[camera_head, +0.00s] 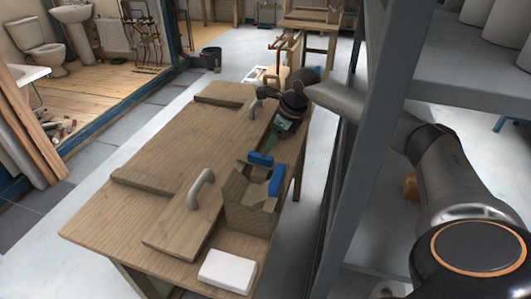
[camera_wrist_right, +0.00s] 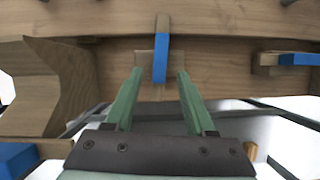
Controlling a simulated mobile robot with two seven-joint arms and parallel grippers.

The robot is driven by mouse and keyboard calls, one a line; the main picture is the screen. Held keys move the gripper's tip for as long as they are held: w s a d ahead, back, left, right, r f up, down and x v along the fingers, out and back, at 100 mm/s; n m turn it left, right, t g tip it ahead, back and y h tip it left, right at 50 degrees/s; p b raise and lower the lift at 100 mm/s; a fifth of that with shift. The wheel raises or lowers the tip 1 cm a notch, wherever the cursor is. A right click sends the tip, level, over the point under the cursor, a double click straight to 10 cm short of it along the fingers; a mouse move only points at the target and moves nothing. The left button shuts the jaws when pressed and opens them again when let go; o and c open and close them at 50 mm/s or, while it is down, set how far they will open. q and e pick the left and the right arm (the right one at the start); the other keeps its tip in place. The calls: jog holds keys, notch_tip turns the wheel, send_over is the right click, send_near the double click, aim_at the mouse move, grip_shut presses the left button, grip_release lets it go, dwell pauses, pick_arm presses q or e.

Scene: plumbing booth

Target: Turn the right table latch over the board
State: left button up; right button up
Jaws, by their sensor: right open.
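My right gripper (camera_head: 283,128) is over the right long edge of the wooden table, beyond the notched wooden block in the head view. In the right wrist view its green fingers (camera_wrist_right: 160,73) are open and apart. A wooden table latch with a blue end (camera_wrist_right: 161,60) shows between the fingertips, its blue end pointing toward the gripper; whether a finger touches it I cannot tell. The arm hides this latch in the head view. A wooden board strip (camera_wrist_right: 90,18) runs across behind it. My left gripper is not in view.
Another blue-ended piece (camera_wrist_right: 298,59) is at the right in the wrist view. The notched block (camera_head: 250,218) has blue pieces (camera_head: 276,181) beside it. A grey handle (camera_head: 201,186), a white block (camera_head: 228,270) and wooden boards lie on the table (camera_head: 150,160). A grey shelf (camera_head: 350,200) stands close right.

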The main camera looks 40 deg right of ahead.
jog(key=v, duration=0.7)
jog(key=shift+r, duration=0.2)
jog(key=shift+s, duration=0.1)
